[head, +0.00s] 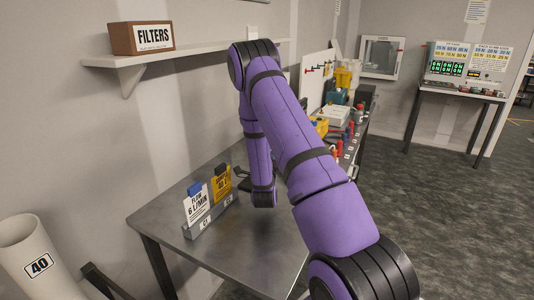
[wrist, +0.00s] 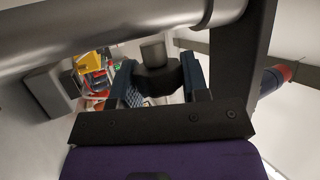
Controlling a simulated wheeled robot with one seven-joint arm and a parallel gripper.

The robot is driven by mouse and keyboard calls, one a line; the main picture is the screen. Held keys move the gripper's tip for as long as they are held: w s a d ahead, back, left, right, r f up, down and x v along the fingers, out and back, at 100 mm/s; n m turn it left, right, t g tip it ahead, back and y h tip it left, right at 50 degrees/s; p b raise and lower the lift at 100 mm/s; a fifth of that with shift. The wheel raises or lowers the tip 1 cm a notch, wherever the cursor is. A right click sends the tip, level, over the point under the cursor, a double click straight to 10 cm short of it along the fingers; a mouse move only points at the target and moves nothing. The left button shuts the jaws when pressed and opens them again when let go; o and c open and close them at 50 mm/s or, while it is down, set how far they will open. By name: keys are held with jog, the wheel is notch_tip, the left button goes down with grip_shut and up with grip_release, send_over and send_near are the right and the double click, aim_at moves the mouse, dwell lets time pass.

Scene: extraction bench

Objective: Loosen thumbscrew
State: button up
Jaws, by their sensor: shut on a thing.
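In the wrist view, the thumbscrew (wrist: 155,82) is a dark lobed knob on a short grey stem. My gripper (wrist: 160,72) has its two blue fingers on either side of the knob and is shut on it. A thick grey metal cylinder (wrist: 100,38) crosses the top of the wrist view above the stem. In the head view, my purple arm reaches down over the metal bench (head: 245,245) and hides most of the thumbscrew area.
A card holder (head: 212,216) with white and yellow cards stands on the bench, left of my arm. A FILTERS box (head: 141,37) sits on a wall shelf (head: 180,48). A white tube (head: 30,260) marked 40 is at lower left. Coloured items crowd the far bench. Floor at right is clear.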

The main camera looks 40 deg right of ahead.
jog(key=shift+n+t, duration=0.5)
jog(key=shift+t, duration=0.3)
jog(key=o, duration=0.9)
jog(key=shift+s+a+f, duration=0.25)
jog(key=shift+a+f, duration=0.05)
jog(key=s+a, duration=0.3)
jog(key=s+a+f, duration=0.1)
jog(key=s+a, duration=0.3)
jog(key=s+a+f, duration=0.1)
jog(key=s+a, duration=0.2)
jog(key=s, duration=0.1)
jog(key=shift+s+a, duration=0.1)
jog(key=shift+a, duration=0.3)
